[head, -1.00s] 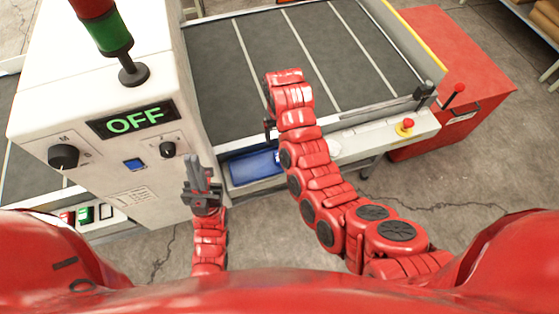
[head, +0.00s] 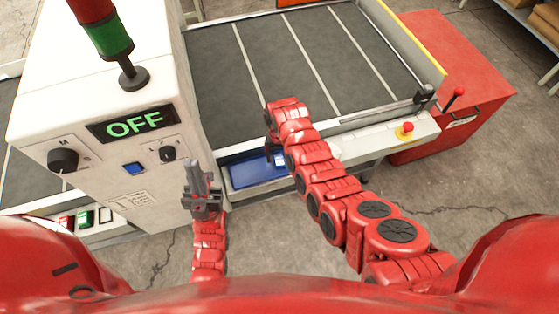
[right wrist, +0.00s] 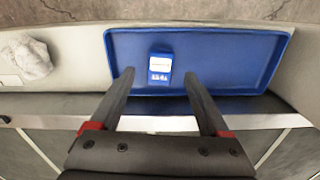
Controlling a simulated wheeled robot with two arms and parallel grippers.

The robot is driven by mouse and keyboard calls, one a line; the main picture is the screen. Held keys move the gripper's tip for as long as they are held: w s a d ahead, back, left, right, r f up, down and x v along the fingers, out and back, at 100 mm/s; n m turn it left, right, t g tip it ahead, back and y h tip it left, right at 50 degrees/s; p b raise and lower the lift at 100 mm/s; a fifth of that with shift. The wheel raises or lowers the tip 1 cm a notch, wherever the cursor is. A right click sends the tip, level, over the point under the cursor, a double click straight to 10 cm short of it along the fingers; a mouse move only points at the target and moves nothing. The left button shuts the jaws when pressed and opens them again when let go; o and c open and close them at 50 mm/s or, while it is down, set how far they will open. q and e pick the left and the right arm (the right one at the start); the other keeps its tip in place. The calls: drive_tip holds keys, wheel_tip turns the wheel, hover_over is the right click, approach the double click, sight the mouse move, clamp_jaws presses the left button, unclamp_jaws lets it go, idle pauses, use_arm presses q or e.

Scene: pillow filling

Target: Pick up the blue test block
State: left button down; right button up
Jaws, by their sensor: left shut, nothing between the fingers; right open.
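The blue test block (right wrist: 159,68), with a white label and white lettering, lies in a shallow blue tray (right wrist: 235,60) in the right wrist view. My right gripper (right wrist: 159,77) is open. In that view its fingertips appear on either side of the block's near end, and I see no contact. In the head view my right gripper (head: 272,152) is over the blue tray (head: 248,174), and the arm hides the tray's right part. My left gripper (head: 193,163) is shut and empty, upright in front of the white machine cabinet, left of the tray.
The white cabinet (head: 100,160) with an OFF display stands at the left. A dark conveyor belt (head: 300,60) runs behind the tray. A red emergency button (head: 407,127) is to the right. A crumpled whitish lump (right wrist: 28,57) lies beside the tray.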

sight(279, 162)
drive_tip(key=shift+w+f, duration=0.1)
drive_tip(key=shift+f, duration=1.35)
drive_tip(key=shift+c, duration=0.2)
clamp_jaws()
